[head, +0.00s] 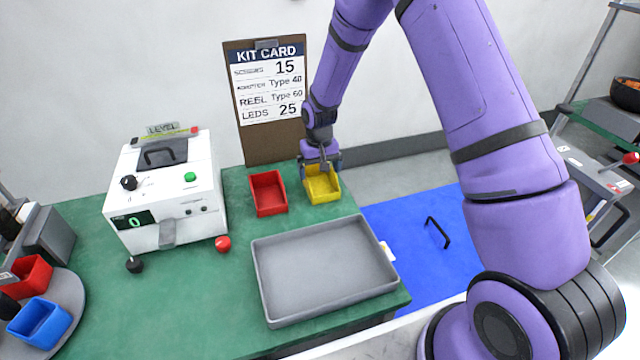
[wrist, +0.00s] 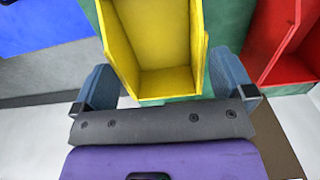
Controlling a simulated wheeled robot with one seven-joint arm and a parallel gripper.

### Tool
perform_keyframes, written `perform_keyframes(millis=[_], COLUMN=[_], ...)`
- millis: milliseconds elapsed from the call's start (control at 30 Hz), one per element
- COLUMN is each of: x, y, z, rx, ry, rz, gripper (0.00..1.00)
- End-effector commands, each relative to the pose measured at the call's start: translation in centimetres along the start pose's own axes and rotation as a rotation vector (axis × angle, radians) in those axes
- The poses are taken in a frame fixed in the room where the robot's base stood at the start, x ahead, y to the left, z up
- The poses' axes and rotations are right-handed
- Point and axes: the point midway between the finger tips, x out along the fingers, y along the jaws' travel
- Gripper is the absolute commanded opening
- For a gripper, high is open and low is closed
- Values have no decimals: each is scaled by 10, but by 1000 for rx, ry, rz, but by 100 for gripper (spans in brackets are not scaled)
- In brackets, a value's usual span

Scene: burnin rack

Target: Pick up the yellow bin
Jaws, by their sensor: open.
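The yellow bin (head: 322,190) sits on the green table near its back right edge, beside a red bin. In the wrist view the yellow bin (wrist: 152,45) is seen close up, empty inside, with its near end between my two fingers. My gripper (head: 320,163) is at the back end of the yellow bin, just above it. In the wrist view my gripper (wrist: 168,85) is open, with one blue-grey finger on each side of the bin and a gap to each side wall. The lowest parts of the fingers are partly hidden in the head view.
A red bin (head: 268,194) stands close to the left of the yellow bin. A clipboard kit card (head: 268,100) stands behind. A grey tray (head: 325,268) lies in front, and a white machine (head: 165,195) stands to the left. A blue surface (head: 425,240) is beyond the table's right edge.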

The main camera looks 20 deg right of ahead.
Motion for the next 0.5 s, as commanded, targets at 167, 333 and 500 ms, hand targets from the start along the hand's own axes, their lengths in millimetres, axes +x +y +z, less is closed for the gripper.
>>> perform_keyframes(millis=[167,333,500], x=[13,37,52], y=[1,3,2], z=[-1,-3,-4], rx=[1,1,1], ry=[0,-1,1], rz=[0,0,0], gripper=[100,100,100])
